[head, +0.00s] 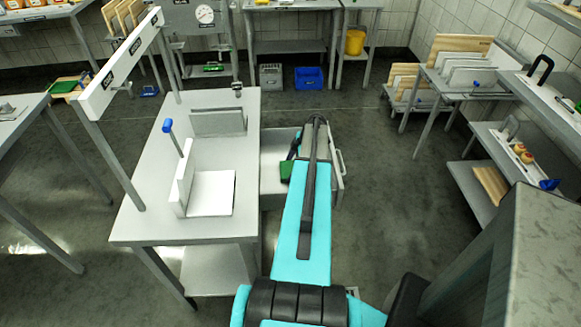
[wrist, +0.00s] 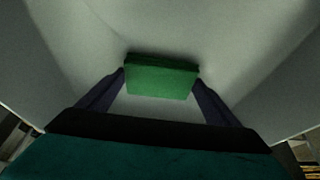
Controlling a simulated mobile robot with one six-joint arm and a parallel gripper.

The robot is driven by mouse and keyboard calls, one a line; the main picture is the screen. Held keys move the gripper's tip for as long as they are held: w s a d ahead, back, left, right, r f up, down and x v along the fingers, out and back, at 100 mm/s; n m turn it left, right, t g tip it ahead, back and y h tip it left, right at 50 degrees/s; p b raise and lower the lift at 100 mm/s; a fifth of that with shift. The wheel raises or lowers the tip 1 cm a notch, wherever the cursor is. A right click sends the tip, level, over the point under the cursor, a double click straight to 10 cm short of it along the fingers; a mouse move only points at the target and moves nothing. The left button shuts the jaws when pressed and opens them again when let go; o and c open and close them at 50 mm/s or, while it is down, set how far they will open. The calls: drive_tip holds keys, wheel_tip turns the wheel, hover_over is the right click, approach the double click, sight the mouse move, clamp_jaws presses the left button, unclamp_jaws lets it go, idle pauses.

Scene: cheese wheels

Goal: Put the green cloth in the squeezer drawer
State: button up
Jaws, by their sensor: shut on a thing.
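The green cloth (wrist: 161,78) is a folded block between the two fingers of my gripper (wrist: 160,84) in the wrist view. My gripper is shut on it. In the head view a part of the green cloth (head: 286,171) shows beside my arm, within the open drawer (head: 272,172) of the grey table. The drawer's grey walls surround the cloth in the wrist view. I cannot tell whether the cloth touches the drawer floor. My arm hides the middle of the drawer and most of my gripper in the head view.
The grey table (head: 150,215) with white press plates (head: 210,193) and a blue-knobbed lever (head: 168,126) stands left of the drawer. The drawer handle (head: 341,163) faces right. Blue (head: 308,77) and grey crates (head: 270,76) stand at the back. The floor right of the drawer is clear.

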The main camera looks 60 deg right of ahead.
drive_tip(key=shift+f, duration=0.1)
drive_tip(key=o, duration=1)
drive_tip(key=shift+r, duration=0.2)
drive_tip(key=shift+b+v, duration=1.5)
drive_tip(key=shift+v, duration=4.45)
